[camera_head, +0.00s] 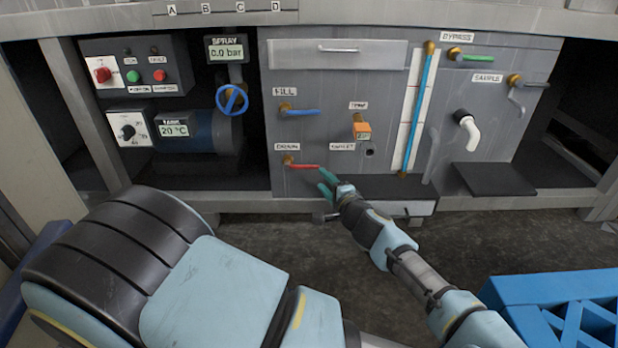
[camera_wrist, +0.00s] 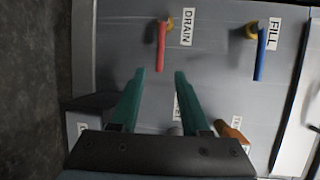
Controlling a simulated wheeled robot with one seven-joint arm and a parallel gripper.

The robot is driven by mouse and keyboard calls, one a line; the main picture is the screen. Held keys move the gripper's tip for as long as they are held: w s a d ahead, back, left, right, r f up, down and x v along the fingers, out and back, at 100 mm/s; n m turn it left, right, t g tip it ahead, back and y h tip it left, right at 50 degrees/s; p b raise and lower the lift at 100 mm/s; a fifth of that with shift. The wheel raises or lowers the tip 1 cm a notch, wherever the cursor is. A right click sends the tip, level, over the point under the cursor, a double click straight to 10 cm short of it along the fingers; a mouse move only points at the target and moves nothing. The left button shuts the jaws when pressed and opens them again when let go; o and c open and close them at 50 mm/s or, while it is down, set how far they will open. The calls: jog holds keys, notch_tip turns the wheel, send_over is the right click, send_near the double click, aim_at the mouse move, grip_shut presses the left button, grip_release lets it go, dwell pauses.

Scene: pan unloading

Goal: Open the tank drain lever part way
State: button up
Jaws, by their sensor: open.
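The drain lever has a red handle (camera_head: 305,166) on a brass fitting, below the DRAIN label on the grey tank panel. In the head view its handle lies nearly level, pointing right from the fitting. It also shows in the wrist view (camera_wrist: 161,46), between the lines of my two fingers and beyond their tips. My gripper (camera_head: 326,182) has green fingers and is at the handle's free end in the head view. In the wrist view my gripper (camera_wrist: 159,72) is open, with nothing between its fingers. I cannot tell whether a fingertip touches the handle.
The blue FILL lever (camera_head: 303,112) sits above the drain lever. An orange block (camera_head: 362,130) sticks out to the right. A dark shelf (camera_head: 494,179) juts from the panel at the right. A blue crate (camera_head: 560,300) stands at lower right.

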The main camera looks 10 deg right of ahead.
aim_at(309, 167)
jog(key=shift+b+x, duration=1.75)
jog(key=shift+x, duration=3.6)
jog(key=shift+c, duration=0.2)
grip_shut()
